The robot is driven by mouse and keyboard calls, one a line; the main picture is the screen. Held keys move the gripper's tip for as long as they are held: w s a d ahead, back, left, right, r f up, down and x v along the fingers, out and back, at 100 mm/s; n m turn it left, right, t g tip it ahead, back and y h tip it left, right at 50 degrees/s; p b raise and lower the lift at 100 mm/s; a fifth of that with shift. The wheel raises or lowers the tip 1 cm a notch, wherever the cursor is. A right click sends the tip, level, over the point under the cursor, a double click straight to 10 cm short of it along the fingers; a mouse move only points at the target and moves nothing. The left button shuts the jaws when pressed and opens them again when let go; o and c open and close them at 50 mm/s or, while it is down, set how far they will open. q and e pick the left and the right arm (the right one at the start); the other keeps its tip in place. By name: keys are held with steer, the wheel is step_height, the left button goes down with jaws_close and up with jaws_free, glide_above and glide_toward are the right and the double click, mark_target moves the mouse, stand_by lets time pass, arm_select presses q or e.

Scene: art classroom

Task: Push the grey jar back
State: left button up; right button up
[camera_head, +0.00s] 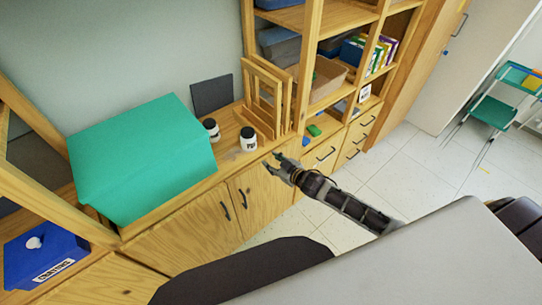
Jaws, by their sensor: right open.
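Two small jars with dark lids and pale labelled bodies stand upright on the wooden cabinet top. The nearer jar (248,140) is close to the front edge. The other jar (211,129) stands further back to the left, beside the green-covered box. At this size I cannot tell which one is the grey jar. My right gripper (271,162) is open and empty, in front of the cabinet edge. It is just below and right of the nearer jar in the picture and appears apart from it. My left gripper is not in view.
The green-covered box (140,155) fills the left of the cabinet top (225,165). Wooden frames (266,98) stand right behind the nearer jar. A dark panel (212,95) leans on the wall. Shelves rise at right, and tiled floor (400,165) is open beyond.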

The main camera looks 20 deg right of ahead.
mark_target(254, 148)
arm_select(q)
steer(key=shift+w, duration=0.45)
arm_select(e)
steer(key=m, duration=0.1)
steer(key=r, duration=0.1)
steer(key=a+r+m, duration=0.1)
steer(key=shift+w+r+m, duration=0.15)
steer(key=shift+w+m, duration=0.15)
steer(key=shift+w+a, duration=0.1)
steer(key=shift+b+x, duration=2.15)
steer(key=shift+x, duration=0.7)
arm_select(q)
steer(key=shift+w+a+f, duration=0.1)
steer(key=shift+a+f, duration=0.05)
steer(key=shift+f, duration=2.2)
arm_select(e)
steer(key=shift+x, duration=1.55)
steer(key=shift+r, duration=0.1)
